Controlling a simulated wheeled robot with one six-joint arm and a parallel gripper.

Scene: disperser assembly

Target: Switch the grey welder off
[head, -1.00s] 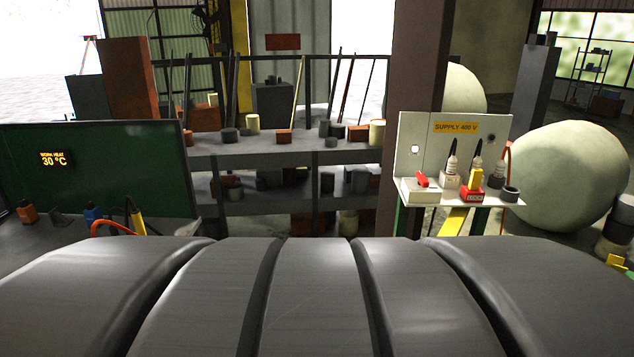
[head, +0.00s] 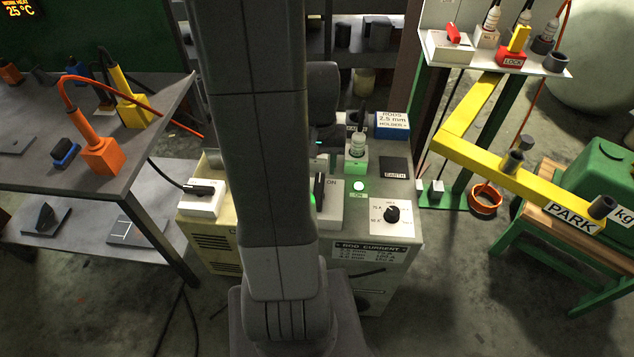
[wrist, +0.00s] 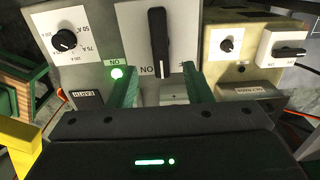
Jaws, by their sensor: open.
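The grey welder (head: 385,245) stands in the middle of the head view, partly hidden behind my arm. Its black switch lever (head: 319,188) sits on a light plate beside the word ON, and its green lamp (head: 358,186) is lit. In the wrist view, which is upside down, the lever (wrist: 158,42) points along the plate towards ON, and the lamp (wrist: 117,73) glows green. My gripper (wrist: 161,85) is open and empty. Its two green fingers are on either side of the lever's line, apart from the lever as far as I can tell.
A beige machine (head: 215,242) with its own white switch (head: 202,198) adjoins on the left. A yellow PARK arm (head: 520,175) extends at right. A dark table (head: 130,165) stands left.

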